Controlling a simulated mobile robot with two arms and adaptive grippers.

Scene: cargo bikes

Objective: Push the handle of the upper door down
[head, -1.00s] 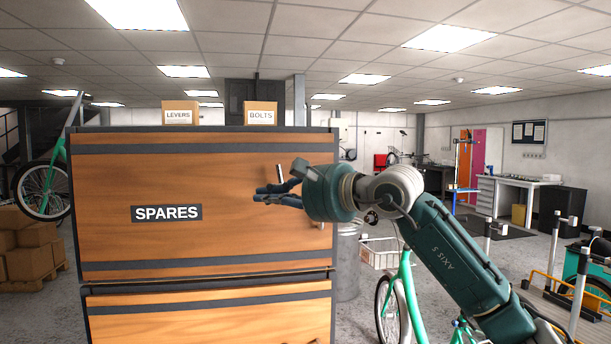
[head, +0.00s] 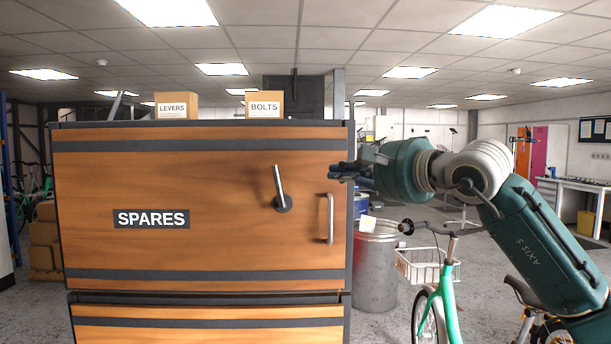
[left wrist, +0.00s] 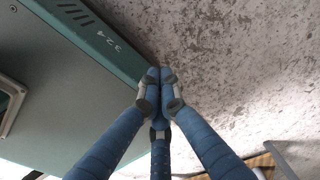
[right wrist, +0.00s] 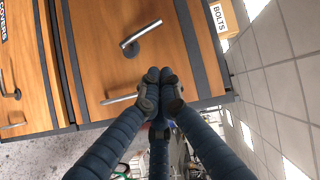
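The upper door (head: 130,180) is wooden, labelled SPARES, and looks closed. Its lever handle (head: 279,182) stands nearly upright from a round dark pivot, leaning slightly left at the top. It also shows in the right wrist view (right wrist: 142,34). My right gripper (head: 334,171) is at the cabinet's right edge in the head view, right of the lever and apart from it. Its blue fingertips meet in the right wrist view (right wrist: 160,78), with nothing seen between them. My left gripper (left wrist: 160,78) also has its fingertips together, over grey floor, and is outside the head view.
A fixed metal pull bar (head: 330,218) sits below and right of the lever. Boxes marked LEVERS (head: 176,105) and BOLTS (head: 264,103) stand on top. A metal bin (head: 375,270) and a green bike (head: 447,290) are right of the cabinet.

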